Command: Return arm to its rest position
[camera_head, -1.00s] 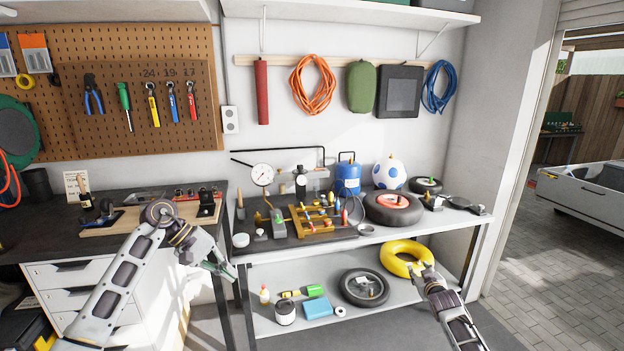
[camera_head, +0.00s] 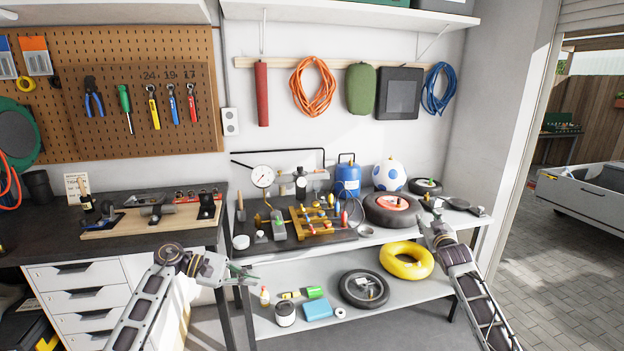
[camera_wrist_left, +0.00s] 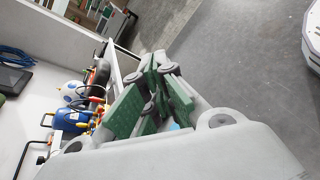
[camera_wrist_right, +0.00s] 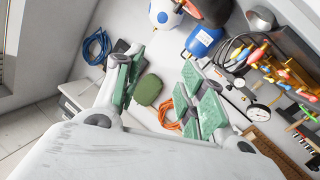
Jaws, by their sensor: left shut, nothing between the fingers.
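My left gripper (camera_head: 243,276) hangs in front of the gap between the drawer cabinet and the shelved bench. In the left wrist view its green-padded fingers (camera_wrist_left: 152,100) are together, with nothing seen between them. My right gripper (camera_head: 428,222) is at the front edge of the bench top at the right, above and right of the yellow ring. In the right wrist view its fingers (camera_wrist_right: 165,95) stand wide apart with nothing between them. My right fingertips are small and partly lost against the bench items in the head view.
The bench top holds a yellow-barred manifold (camera_head: 318,222), a blue tank (camera_head: 348,178), a wheel (camera_head: 393,205) and a white blue-spotted ball (camera_head: 389,175). The lower shelf holds a yellow ring (camera_head: 407,270) and a black tyre (camera_head: 364,301). The drawer cabinet (camera_head: 85,300) stands left. Open floor lies right.

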